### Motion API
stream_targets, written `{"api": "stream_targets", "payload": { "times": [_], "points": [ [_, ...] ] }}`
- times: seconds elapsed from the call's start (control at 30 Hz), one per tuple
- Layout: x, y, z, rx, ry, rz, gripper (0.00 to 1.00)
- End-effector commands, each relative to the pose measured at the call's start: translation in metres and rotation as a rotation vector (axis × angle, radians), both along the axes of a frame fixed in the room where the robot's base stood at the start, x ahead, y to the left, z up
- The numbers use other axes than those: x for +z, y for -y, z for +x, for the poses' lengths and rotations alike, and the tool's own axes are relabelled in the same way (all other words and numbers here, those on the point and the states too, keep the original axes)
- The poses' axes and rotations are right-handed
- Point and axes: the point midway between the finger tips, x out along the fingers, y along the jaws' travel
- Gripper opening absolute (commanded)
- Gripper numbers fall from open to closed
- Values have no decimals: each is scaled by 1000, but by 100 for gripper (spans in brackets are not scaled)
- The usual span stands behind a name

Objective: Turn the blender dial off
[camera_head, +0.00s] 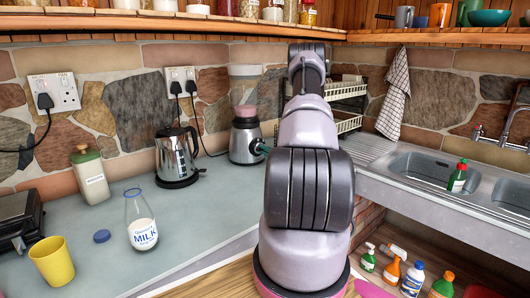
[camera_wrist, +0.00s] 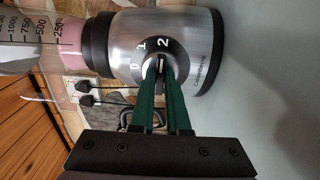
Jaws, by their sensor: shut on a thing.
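The blender (camera_head: 244,145) stands on the counter near the back wall, with a silver base and a pink-filled measuring jug above it. In the wrist view the blender base (camera_wrist: 125,32) appears sideways, its jug to the left. Its dial (camera_wrist: 153,62) sits in a dark ring marked 0, 1 and 2. My gripper (camera_wrist: 159,70) has its green fingers at the dial, shut on its knob. The fingers partly cover the dial, so its exact setting is hard to tell. In the head view, my arm hides most of the gripper; a bit of green finger shows beside the blender.
A kettle (camera_head: 178,157), a milk bottle (camera_head: 140,222), a yellow cup (camera_head: 52,262) and a lidded jar (camera_head: 90,176) stand on the counter to the left. A sink (camera_head: 425,170) and dish rack (camera_head: 348,122) are on the right. Spray bottles stand low at right.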

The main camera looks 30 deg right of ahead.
Motion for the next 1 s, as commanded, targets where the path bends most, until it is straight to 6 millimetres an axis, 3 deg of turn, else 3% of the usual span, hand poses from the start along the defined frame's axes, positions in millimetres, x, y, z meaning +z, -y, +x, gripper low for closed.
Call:
{"api": "stream_targets", "payload": {
  "times": [0.37,1.0],
  "points": [
    [0,0,0,0,21,-147,0],
    [-1,0,-1,0,101,-733,0]
  ]
}}
